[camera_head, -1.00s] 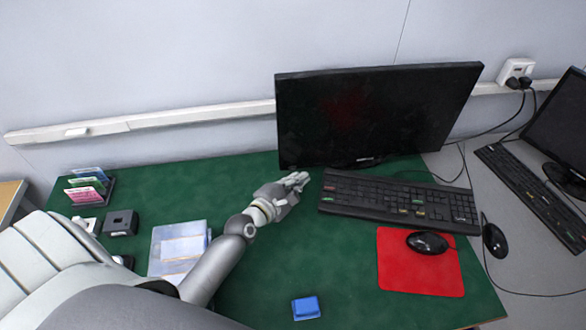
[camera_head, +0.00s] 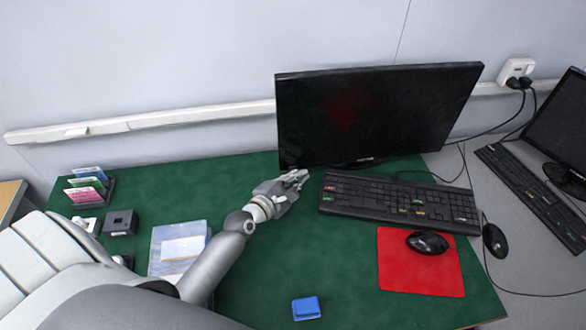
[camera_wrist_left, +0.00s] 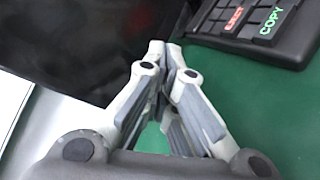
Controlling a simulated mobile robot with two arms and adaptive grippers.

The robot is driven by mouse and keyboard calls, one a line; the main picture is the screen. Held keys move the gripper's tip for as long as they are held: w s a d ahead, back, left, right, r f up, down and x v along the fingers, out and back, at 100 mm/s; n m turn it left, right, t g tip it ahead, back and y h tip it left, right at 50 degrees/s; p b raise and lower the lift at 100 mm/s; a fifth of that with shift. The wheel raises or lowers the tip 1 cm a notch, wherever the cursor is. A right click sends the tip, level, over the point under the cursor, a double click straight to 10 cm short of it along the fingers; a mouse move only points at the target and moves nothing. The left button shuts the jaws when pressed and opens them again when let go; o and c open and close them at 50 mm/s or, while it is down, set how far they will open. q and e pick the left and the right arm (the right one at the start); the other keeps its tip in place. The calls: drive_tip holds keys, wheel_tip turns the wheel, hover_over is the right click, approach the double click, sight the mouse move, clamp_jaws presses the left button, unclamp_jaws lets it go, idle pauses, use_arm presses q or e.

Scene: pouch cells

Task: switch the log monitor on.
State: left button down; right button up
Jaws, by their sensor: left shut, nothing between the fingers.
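The log monitor (camera_head: 390,115) stands at the back of the green table, its screen dark with a faint reddish patch. Its dark screen fills the upper left of the left wrist view (camera_wrist_left: 75,45). My left gripper (camera_head: 301,176) is shut and empty, its fingertips close to the monitor's lower left corner. It also shows in the left wrist view (camera_wrist_left: 167,55), with the fingertips together. I cannot tell whether they touch the monitor. No power button can be made out. My right gripper is not in view.
A black keyboard (camera_head: 400,201) lies just right of the gripper. A mouse (camera_head: 428,242) rests on a red mat (camera_head: 400,275). A blue block (camera_head: 306,308), a clear tray (camera_head: 165,262) and a card rack (camera_head: 108,188) are on the green table (camera_head: 340,260). A second monitor (camera_head: 562,125) stands at right.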

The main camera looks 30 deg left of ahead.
use_arm(q)
drive_tip(key=shift+w+a, duration=0.2)
drive_tip(key=shift+w, duration=0.1)
idle(0.4)
idle(0.4)
drive_tip(key=shift+s+d+p, duration=0.3)
drive_tip(key=shift+s+d, duration=0.1)
drive_tip(key=shift+s, duration=0.15)
drive_tip(key=shift+s+d, duration=0.1)
drive_tip(key=shift+s, duration=0.1)
drive_tip(key=shift+s+d, duration=0.25)
drive_tip(key=shift+s+d+p, duration=0.35)
drive_tip(key=shift+s+d, duration=0.3)
drive_tip(key=shift+s, duration=0.2)
drive_tip(key=shift+s+d+p, duration=0.3)
drive_tip(key=shift+s+d, duration=0.3)
drive_tip(key=shift+s, duration=0.2)
